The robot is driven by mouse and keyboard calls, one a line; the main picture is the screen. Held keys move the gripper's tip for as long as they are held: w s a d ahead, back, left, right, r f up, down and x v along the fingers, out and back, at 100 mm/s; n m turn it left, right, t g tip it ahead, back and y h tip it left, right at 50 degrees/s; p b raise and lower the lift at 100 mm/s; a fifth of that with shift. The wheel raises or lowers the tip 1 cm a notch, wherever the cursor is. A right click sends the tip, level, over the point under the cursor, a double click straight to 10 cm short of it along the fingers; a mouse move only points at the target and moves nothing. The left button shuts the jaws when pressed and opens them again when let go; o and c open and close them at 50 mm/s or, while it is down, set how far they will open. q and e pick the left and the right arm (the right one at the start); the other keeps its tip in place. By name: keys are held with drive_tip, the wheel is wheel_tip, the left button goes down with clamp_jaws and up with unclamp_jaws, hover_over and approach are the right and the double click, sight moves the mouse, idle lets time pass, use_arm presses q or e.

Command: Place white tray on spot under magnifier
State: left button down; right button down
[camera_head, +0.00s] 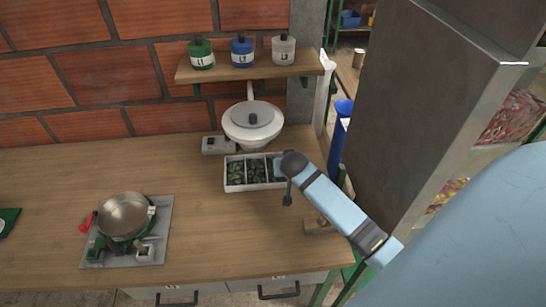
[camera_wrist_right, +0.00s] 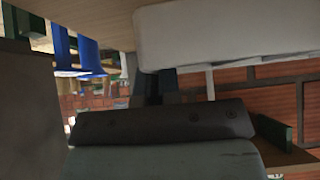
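The white tray (camera_head: 236,187) has several compartments holding dark green pieces and sits at the back right of the wooden worktop. The magnifier (camera_head: 253,122), a white round head on a stand, is just behind it. My right gripper (camera_head: 284,170) is at the tray's right end. In the right wrist view the tray (camera_wrist_right: 230,35) fills the upper right, and my right gripper's dark fingers (camera_wrist_right: 158,86) reach its edge. Their closure is partly hidden, so I cannot tell whether they grip it. The spot under the magnifier is hidden. My left gripper is out of view.
A small grey box (camera_head: 218,145) stands left of the magnifier. A shelf (camera_head: 250,70) with several labelled bottles hangs above. A metal pan (camera_head: 125,215) on a grey board stands at the left. The middle of the worktop is clear. A dark pillar (camera_head: 415,90) rises at the right.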

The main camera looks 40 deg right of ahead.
wheel_tip(320, 180, down, 4)
drive_tip(key=shift+f, duration=1.6)
drive_tip(key=shift+f, duration=0.15)
drive_tip(key=c, duration=1.3)
unclamp_jaws()
drive_tip(key=shift+c, duration=0.2)
